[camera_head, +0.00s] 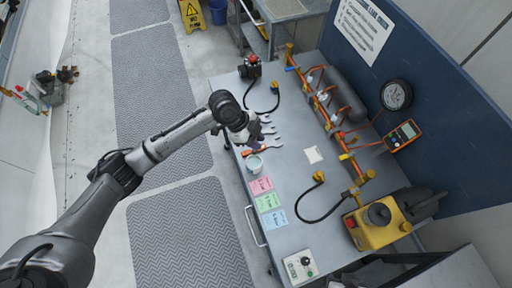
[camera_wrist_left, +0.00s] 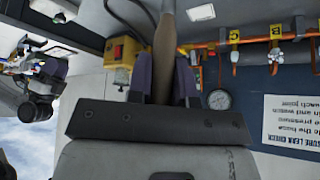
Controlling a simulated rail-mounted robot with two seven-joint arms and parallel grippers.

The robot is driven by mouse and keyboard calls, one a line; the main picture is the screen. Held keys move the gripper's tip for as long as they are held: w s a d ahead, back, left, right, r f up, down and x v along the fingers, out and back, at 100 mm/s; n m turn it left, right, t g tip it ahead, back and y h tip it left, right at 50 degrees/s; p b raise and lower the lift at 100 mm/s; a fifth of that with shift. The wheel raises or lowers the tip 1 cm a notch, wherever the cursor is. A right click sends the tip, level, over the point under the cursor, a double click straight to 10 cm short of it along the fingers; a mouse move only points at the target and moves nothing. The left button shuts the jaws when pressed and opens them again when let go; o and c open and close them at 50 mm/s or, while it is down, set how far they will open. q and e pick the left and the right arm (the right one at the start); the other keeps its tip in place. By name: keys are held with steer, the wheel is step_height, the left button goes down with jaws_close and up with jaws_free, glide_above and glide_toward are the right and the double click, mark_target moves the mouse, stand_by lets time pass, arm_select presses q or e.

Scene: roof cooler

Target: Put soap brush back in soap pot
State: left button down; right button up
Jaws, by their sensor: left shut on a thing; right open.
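My left gripper (camera_head: 254,134) is above the left edge of the grey workbench in the head view. In the left wrist view its purple-grey fingers (camera_wrist_left: 163,80) are shut on a brown tapered handle, which I take for the soap brush (camera_wrist_left: 164,45). The brush's bristle end is not clear in either view. The soap pot, a small pale cup (camera_head: 254,162), stands upright on the bench just below the gripper in the head view. The gripper is apart from the pot. My right gripper cannot be made out in either view.
Several spanners (camera_head: 269,133) lie right beside the gripper. Pink (camera_head: 261,186), green (camera_head: 268,202) and blue (camera_head: 274,218) notes lie below the pot. Hoses, an orange manifold (camera_head: 325,110) and a yellow pump (camera_head: 378,230) fill the bench's right side. The bench middle (camera_head: 290,170) is fairly clear.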

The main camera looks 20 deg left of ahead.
mark_target(254, 154)
arm_select(q)
step_height(254, 154, down, 3)
steer(key=shift+d+r+m+g+b, duration=0.1)
steer(key=shift+m+g+b, duration=0.3)
steer(key=shift+m, duration=0.1)
steer(key=shift+f+b, duration=0.8)
steer(key=shift+f, duration=0.05)
steer(key=shift+f+b, duration=2.5)
steer(key=shift+f, duration=1.3)
steer(key=c, duration=0.9)
jaws_free()
steer(key=shift+c, duration=0.2)
steer(key=shift+r, duration=0.1)
steer(key=p+v, duration=0.1)
steer(key=v, duration=1.2)
steer(key=shift+r, duration=0.35)
